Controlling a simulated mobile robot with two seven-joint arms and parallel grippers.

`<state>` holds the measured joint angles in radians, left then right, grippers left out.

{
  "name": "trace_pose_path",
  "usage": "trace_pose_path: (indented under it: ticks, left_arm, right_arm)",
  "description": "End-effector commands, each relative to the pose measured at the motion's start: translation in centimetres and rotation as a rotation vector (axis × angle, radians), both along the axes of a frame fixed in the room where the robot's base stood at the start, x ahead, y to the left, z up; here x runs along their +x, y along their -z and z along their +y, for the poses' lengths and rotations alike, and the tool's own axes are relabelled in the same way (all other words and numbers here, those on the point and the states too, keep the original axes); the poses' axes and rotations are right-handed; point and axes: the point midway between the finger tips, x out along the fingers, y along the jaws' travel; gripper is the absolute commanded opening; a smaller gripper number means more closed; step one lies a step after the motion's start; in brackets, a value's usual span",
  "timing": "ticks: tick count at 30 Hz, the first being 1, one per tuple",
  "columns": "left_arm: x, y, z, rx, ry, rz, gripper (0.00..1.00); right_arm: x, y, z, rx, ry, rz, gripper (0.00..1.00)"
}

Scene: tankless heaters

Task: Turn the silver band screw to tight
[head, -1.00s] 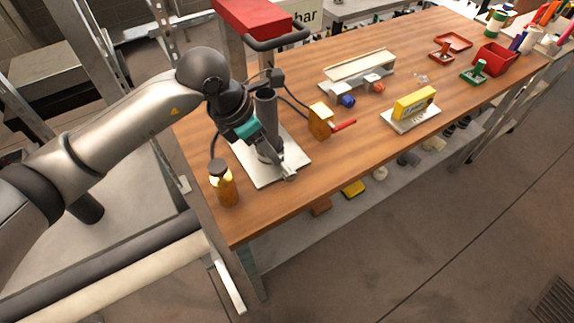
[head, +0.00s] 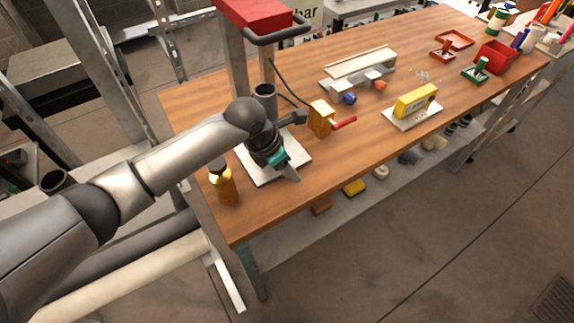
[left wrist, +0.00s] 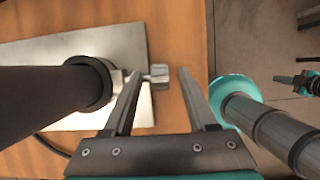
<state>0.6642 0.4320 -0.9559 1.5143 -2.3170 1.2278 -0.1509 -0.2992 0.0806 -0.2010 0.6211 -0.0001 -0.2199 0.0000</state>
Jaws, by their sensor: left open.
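The silver band screw (left wrist: 157,76) shows in the left wrist view as a small metal head at the plate's edge. It sticks out from a silver band by the black collar (left wrist: 92,84) of a dark upright pipe (left wrist: 40,98). The pipe's open top also shows in the head view (head: 264,92). It stands on a pale metal plate (head: 301,148). My left gripper (left wrist: 162,75) is open, with its fingertips on either side of the screw head. I cannot tell whether they touch it. In the head view, my left gripper (head: 291,174) is low over the plate's front and hides the screw.
An amber bottle (head: 223,184) stands left of the plate near the table's front edge. A red-topped press (head: 255,14) rises behind. Bare wood (head: 350,165) lies to the right.

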Motion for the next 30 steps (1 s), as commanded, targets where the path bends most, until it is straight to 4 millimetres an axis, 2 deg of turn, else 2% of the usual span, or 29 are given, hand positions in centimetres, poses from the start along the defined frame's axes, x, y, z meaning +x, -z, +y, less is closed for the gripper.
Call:
trace_pose_path:
  ticks: [2, 17, 30]
  left_arm:
    - [-0.02, -0.01, 0.0, 0.0, 0.0, 0.0, 0.56]
    - [-0.02, -0.04, 0.02, -0.001, -0.001, 0.001, 0.0]
    - [0.04, -0.1, -0.03, 0.01, 0.0, 0.007, 0.0]
  right_arm:
    - [0.01, 0.0, 0.02, 0.0, 0.0, 0.0, 0.0]
    - [-0.03, 0.0, 0.03, 0.0, 0.0, 0.0, 0.0]
    - [-0.07, 0.01, 0.0, 0.0, 0.001, 0.001, 0.0]
